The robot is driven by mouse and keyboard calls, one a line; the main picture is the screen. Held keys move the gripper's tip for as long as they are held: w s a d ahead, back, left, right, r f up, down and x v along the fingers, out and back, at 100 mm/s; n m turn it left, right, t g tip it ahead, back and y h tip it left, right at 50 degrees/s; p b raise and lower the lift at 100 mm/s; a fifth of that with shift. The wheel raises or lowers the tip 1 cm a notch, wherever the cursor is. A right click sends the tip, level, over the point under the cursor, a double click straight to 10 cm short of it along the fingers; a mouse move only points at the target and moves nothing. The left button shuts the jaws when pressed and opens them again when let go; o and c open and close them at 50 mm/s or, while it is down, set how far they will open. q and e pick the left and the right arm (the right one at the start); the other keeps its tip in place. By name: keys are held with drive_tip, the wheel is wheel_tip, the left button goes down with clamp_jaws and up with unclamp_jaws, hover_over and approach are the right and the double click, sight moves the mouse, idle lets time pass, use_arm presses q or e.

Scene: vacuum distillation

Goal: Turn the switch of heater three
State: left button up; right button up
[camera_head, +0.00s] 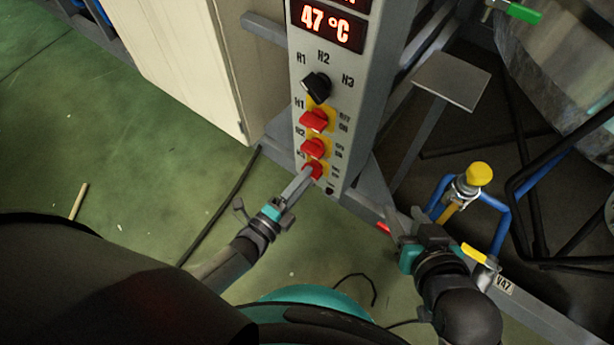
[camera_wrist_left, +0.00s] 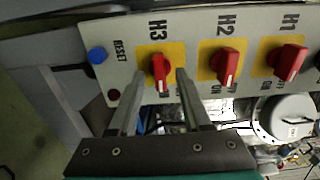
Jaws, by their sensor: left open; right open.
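The grey control panel (camera_head: 303,65) stands upright with red switches on yellow plates. The heater three switch, H3, is the lowest red one (camera_head: 314,169); in the left wrist view it (camera_wrist_left: 159,67) sits on its yellow plate. My left gripper (camera_head: 305,178) is at this switch. In the left wrist view its two open fingers (camera_wrist_left: 157,80) lie on either side of the red knob; whether they touch it cannot be told. The fingers partly hide the switch in the head view. My right gripper (camera_head: 397,228) is open and empty, low to the right of the panel.
The H2 switch (camera_head: 313,148) and H1 switch (camera_head: 314,120) sit above H3, with a black selector knob (camera_head: 316,86) higher up. A blue reset button (camera_wrist_left: 97,55) is beside H3. A yellow-capped valve (camera_head: 479,174) and blue pipes stand right. Green floor lies left.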

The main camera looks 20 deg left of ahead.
use_arm(q)
drive_tip(key=shift+x, duration=0.8)
clamp_jaws()
